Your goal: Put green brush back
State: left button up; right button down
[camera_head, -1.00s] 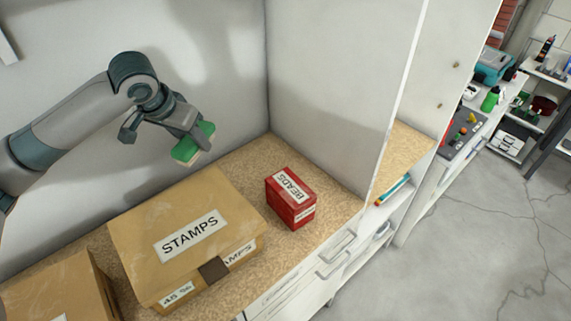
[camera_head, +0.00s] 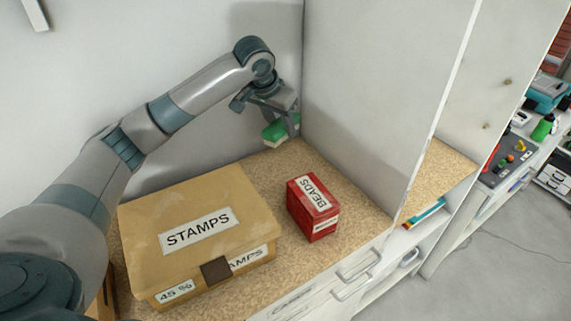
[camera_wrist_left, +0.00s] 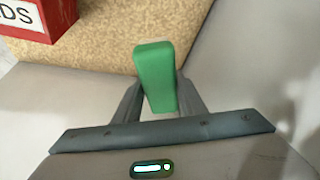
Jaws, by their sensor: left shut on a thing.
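The green brush (camera_head: 277,134) has a green block-shaped body with a pale underside. My left gripper (camera_head: 287,129) is shut on it, near the back right corner of the cork-topped shelf (camera_head: 262,165). In the head view the brush appears above the cork surface, behind the red box; its exact height is hard to tell. In the left wrist view the green brush (camera_wrist_left: 155,75) sits between the two fingers (camera_wrist_left: 158,98), its far end pointing toward the cork. My right gripper is not in view.
A red BEADS box (camera_head: 313,205) stands on the cork, in front of the brush. A brown STAMPS box (camera_head: 200,232) stands to its left. A white side panel (camera_head: 375,90) bounds the shelf on the right. Bare cork lies between the boxes and the back wall.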

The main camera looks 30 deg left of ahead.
pick_arm(q)
jog(key=shift+f, duration=0.1)
notch_tip(320, 180, down, 5)
jog(key=shift+f+p, duration=0.1)
jog(key=shift+p, duration=0.7)
jog(key=shift+f, duration=0.45)
jog(key=shift+f+p, duration=0.5)
jog(key=shift+f, duration=1.35)
jog(key=shift+f, duration=0.15)
jog(key=o, duration=1)
jog(key=shift+c, duration=0.2)
